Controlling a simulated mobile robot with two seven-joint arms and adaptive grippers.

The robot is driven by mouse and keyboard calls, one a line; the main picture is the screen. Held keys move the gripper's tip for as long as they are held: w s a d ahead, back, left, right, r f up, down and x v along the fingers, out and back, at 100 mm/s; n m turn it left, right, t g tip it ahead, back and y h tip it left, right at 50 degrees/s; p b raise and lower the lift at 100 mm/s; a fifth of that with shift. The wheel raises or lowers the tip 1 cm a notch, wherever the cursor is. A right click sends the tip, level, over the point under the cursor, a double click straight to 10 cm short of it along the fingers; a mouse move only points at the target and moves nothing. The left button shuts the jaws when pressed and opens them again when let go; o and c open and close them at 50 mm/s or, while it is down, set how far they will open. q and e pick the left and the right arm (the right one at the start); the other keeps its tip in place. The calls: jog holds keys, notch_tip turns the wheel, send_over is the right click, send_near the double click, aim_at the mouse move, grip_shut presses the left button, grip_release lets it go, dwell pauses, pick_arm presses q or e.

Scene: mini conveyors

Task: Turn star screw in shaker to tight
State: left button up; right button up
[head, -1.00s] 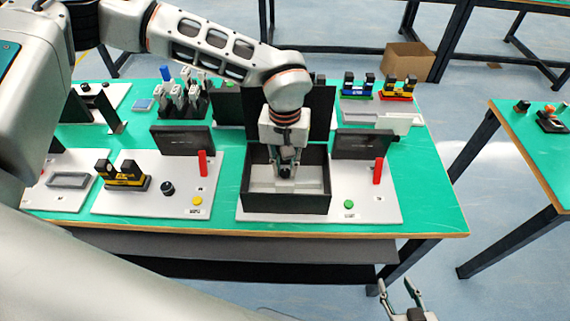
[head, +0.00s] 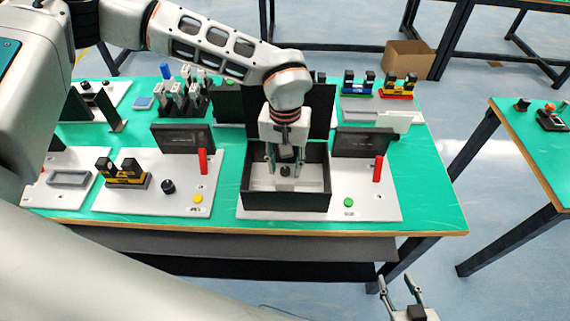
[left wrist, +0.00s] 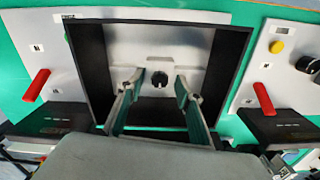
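The shaker is a black open-topped box (head: 287,202) on a white base plate, with its black lid (head: 321,106) raised at the back. The star screw (head: 286,171) is a small dark knob on the light floor inside the box. In the left wrist view the star screw (left wrist: 159,79) lies between and just beyond the fingertips. My left gripper (head: 285,166) points down into the box from above. It is open, with its fingers on either side of the knob and apart from it. My right gripper (head: 402,290) is open and empty, low in front of the table.
A red lever (head: 378,169) and a green button (head: 348,202) are right of the box. A neighbouring station has a dark screen (head: 182,139), a black knob (head: 167,187) and a yellow button (head: 197,199). The box walls surround my left fingers closely.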

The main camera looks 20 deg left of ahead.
aim_at(285, 170)
pick_arm(q)
jog(key=shift+r, duration=0.1)
notch_tip(285, 170, up, 12)
dwell(0.5)
dwell(0.4)
